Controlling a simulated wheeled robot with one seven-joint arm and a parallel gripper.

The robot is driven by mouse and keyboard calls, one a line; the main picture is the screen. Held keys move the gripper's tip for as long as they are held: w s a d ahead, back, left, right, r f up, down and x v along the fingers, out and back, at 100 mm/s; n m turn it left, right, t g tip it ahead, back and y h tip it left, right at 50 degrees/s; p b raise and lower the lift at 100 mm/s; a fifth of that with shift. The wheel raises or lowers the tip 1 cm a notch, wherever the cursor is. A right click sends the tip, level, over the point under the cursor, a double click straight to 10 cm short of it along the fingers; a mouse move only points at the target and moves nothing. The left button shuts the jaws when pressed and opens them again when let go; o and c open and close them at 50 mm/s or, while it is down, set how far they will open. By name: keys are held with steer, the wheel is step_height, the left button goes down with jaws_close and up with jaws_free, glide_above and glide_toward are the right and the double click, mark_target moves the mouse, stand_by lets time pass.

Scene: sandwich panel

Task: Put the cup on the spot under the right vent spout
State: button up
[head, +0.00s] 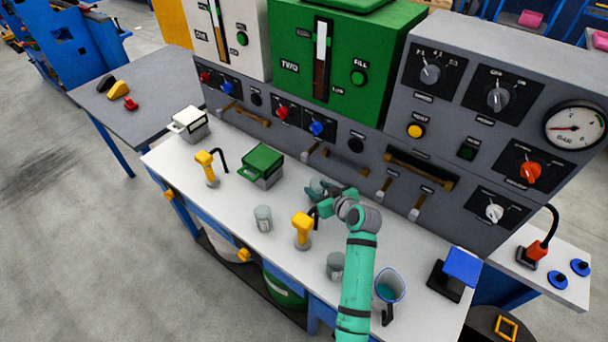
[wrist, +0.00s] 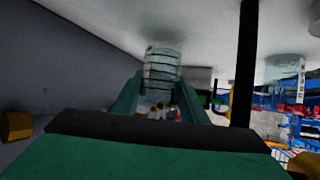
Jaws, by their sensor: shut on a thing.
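A clear grey cup (head: 317,186) is between the fingers of my gripper (head: 328,194), close to the panel's foot; the arm partly hides it. In the wrist view the cup (wrist: 162,70) appears as ribbed glass between both green fingers (wrist: 162,100). I cannot tell whether it touches the counter. Two yellow posts with curved black spouts stand on the counter: a left one (head: 207,168) and a right one (head: 302,232). My gripper is just behind the right one. No marked spot is clear under either spout, and I cannot tell which spouts are the vents.
Similar cups stand left (head: 262,218) and front (head: 335,266) of the right post. A blue jug (head: 388,287) stands right of my arm. A green box (head: 262,166) and a white box (head: 188,124) sit farther left. The grey panel (head: 400,190) bounds the counter's back.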

mark_target(315, 181)
steer(key=w, duration=0.1)
steer(key=w+a, duration=0.1)
steer(key=w, duration=0.2)
steer(key=shift+a, duration=0.3)
steer(key=shift+w+a, duration=0.4)
steer(key=shift+a, duration=0.1)
steer(key=w+a, duration=0.2)
steer(key=w, duration=0.1)
steer(key=shift+w+r, duration=0.1)
steer(key=shift+d+f, duration=0.1)
steer(key=shift+f, duration=0.75)
steer(key=o, duration=1.1)
steer(key=shift+f, duration=0.1)
steer(key=shift+w, duration=0.1)
